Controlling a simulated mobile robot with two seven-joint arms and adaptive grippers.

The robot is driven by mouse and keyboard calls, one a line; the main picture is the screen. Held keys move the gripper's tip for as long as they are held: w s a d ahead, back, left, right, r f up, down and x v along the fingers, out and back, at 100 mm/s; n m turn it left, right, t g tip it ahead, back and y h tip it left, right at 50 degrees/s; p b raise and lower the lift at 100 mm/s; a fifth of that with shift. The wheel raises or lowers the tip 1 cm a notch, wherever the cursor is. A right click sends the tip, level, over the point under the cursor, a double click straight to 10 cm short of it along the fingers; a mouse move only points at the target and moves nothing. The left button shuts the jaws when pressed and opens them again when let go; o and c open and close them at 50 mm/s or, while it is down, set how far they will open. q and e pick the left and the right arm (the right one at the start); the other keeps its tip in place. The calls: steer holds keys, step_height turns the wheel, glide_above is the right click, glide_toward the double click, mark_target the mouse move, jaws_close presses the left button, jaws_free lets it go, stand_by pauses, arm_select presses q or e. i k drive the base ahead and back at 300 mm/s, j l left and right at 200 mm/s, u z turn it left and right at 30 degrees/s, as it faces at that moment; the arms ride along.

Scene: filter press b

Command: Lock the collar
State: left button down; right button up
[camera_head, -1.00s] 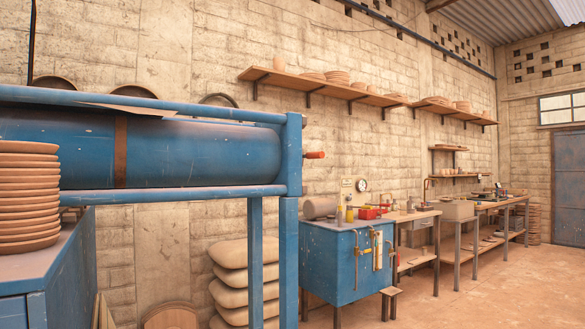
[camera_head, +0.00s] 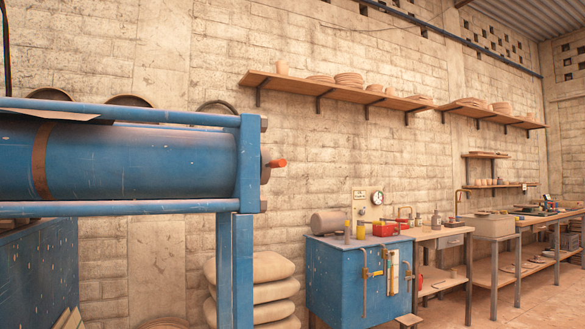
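A blue filter press fills the left side of the head view. Its large blue cylinder (camera_head: 140,160) lies level between blue rails, with a rusty brown band near the left edge. At its right end stands a blue end frame (camera_head: 249,163). A small red-orange handle (camera_head: 277,163) sticks out to the right of that frame on a metal fitting. I cannot tell which part is the collar or whether it is locked. Neither of my grippers is in view.
A blue cabinet (camera_head: 335,273) with a gauge (camera_head: 377,197) above it stands right of the press. Workbenches (camera_head: 493,235) continue along the wall to the right. Stacked pale sacks (camera_head: 272,268) sit behind the press leg. A long wooden shelf (camera_head: 320,88) holds pottery. Floor shows at lower right.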

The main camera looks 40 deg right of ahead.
mark_target(267, 163)
steer(key=k+l, duration=0.1)
steer(key=l, duration=0.5)
steer(key=k+l, duration=0.1)
steer(key=l, duration=0.5)
steer(key=k+l, duration=0.1)
steer(key=l, duration=0.5)
steer(key=k+l, duration=0.1)
steer(key=l, duration=0.55)
steer(key=k+l+z, duration=0.1)
steer(key=l, duration=0.5)
